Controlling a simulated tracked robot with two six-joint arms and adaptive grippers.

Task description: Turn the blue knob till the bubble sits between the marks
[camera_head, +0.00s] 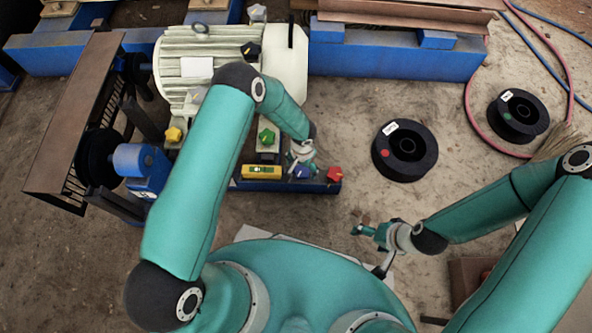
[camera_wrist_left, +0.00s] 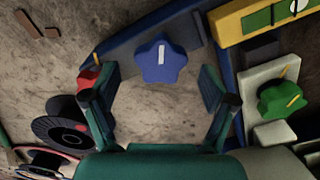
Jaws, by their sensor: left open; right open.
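The blue knob (camera_wrist_left: 160,62), star-shaped with a white pointer line, sits on the blue base rail; it also shows in the head view (camera_head: 302,173). My left gripper (camera_wrist_left: 160,92) is open, its fingers apart on either side below the knob in the wrist view and not closed on it. The left gripper also shows in the head view (camera_head: 303,158), close to the knob. The yellow level (camera_head: 262,172) has a green vial; in the wrist view (camera_wrist_left: 232,28) it is cut off at the top, with a pale bubble at the edge near a dark mark. My right gripper (camera_head: 370,248) is open and empty.
A red knob (camera_head: 334,174), green knob (camera_head: 267,137), yellow knob (camera_head: 174,134) and black knob (camera_head: 251,50) are around the motor (camera_head: 190,55). Cable spools (camera_head: 384,150) lie on the ground at right. Bare ground is free between spools and base.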

